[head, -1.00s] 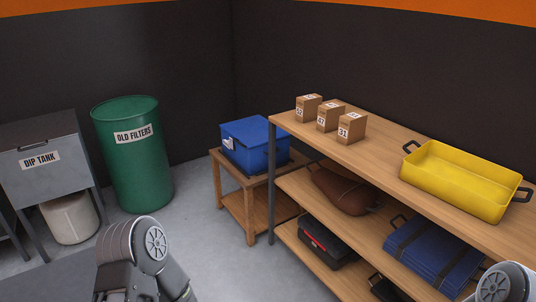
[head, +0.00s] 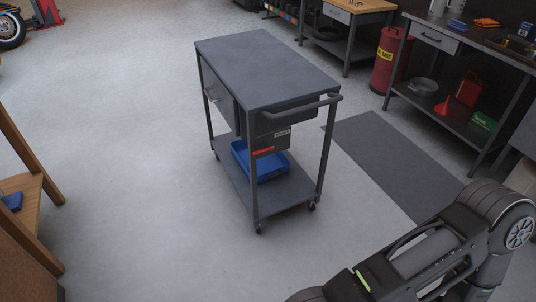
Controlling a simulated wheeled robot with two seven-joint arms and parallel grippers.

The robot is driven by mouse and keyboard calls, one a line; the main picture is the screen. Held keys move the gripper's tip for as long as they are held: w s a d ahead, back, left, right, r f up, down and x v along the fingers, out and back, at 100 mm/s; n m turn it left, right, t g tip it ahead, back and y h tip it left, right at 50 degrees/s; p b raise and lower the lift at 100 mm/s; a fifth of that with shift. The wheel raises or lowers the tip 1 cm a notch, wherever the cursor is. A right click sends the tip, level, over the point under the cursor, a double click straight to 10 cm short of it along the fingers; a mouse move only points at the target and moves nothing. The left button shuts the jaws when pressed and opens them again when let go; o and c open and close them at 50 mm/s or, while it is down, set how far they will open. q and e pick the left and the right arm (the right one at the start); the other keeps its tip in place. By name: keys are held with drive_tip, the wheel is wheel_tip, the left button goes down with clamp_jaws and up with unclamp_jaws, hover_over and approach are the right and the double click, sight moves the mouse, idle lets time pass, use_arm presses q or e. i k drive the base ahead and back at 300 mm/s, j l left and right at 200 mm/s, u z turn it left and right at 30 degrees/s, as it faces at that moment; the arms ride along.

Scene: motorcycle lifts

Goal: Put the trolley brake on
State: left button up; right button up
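A grey trolley (head: 270,68) stands upright on castors in the middle of the head view, with a flat bare top, a push handle (head: 300,106) at its near right end and a lower shelf (head: 285,199). A red lever (head: 263,151) sticks out at the near end below the top, close to a small pale label (head: 283,133) too small to read. Whether the lever is the brake, and how it is set, I cannot tell. My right arm crosses the bottom right corner, apart from the trolley. Neither gripper shows.
A blue bin (head: 262,164) sits on the trolley's lower shelf. A dark mat (head: 385,160) lies to its right, before a workbench (head: 460,97) and a red drum (head: 388,58). A wooden shelf unit (head: 30,190) stands at the left edge.

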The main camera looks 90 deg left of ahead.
sight(264, 150)
drive_tip(key=u, duration=2.5)
drive_tip(key=i+j+u, duration=0.1)
drive_tip(key=u, duration=0.15)
drive_tip(key=i+j, duration=0.2)
drive_tip(key=i, duration=0.3)
drive_tip(key=i+j, duration=0.25)
drive_tip(key=i, duration=0.25)
